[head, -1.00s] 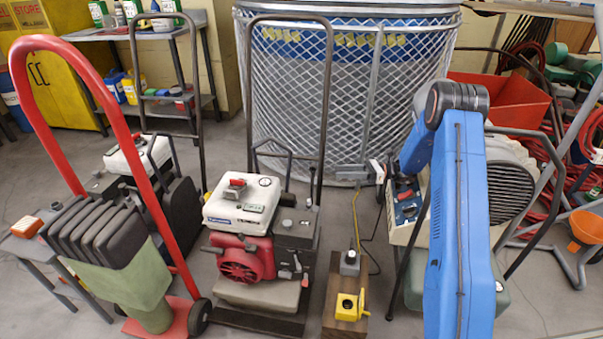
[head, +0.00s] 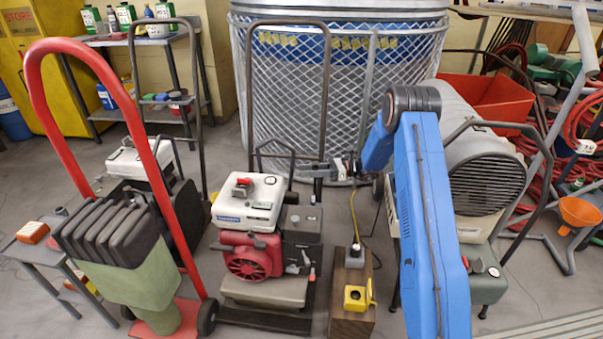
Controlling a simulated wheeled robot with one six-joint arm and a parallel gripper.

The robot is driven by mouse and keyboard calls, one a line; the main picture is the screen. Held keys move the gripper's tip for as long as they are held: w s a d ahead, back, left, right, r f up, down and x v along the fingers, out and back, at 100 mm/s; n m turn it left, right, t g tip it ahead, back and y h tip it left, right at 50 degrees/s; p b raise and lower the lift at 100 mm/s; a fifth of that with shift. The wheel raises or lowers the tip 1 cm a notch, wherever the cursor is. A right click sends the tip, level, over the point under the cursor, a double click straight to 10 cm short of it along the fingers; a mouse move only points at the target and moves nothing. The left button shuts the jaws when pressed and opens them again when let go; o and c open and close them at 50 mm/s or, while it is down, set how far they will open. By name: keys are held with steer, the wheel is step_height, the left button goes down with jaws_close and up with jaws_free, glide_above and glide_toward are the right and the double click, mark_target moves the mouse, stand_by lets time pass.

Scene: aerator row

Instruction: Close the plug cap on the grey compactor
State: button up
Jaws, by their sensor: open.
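A compactor-like machine (head: 262,225) with a white top and red engine stands in the middle, on a grey base. A grey-housed machine (head: 470,145) with a dark vented end stands at right, partly behind my arm. I cannot tell which is the grey compactor, and no plug cap shows clearly on either. A wooden block (head: 350,322) between them carries a yellow socket box (head: 356,297) with its flap raised at right, and a grey socket (head: 355,257) with a cord. My gripper (head: 330,170) is open and small in view, above and behind the block, apart from both.
A green and black machine (head: 125,265) on a red hand truck (head: 42,110) stands at left. A mesh bin (head: 290,110) closes off the back. Tall handles rise around the middle machine. A red bin (head: 490,98) and an orange funnel (head: 580,212) are at right.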

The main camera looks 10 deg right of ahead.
steer(key=shift+a, duration=0.25)
jaws_close()
steer(key=s+f+n+t+h, duration=0.1)
steer(key=s+n, duration=0.1)
steer(key=n, duration=0.3)
steer(key=s+a+n+t+h, duration=0.1)
steer(key=n, duration=0.5)
steer(key=s+f+n+t+h, duration=0.1)
steer(key=s+n, duration=0.1)
steer(key=n, duration=0.3)
steer(key=shift+s+a+f+n, duration=0.35)
steer(key=shift+n, duration=0.05)
stand_by(0.4)
steer(key=shift+t, duration=0.3)
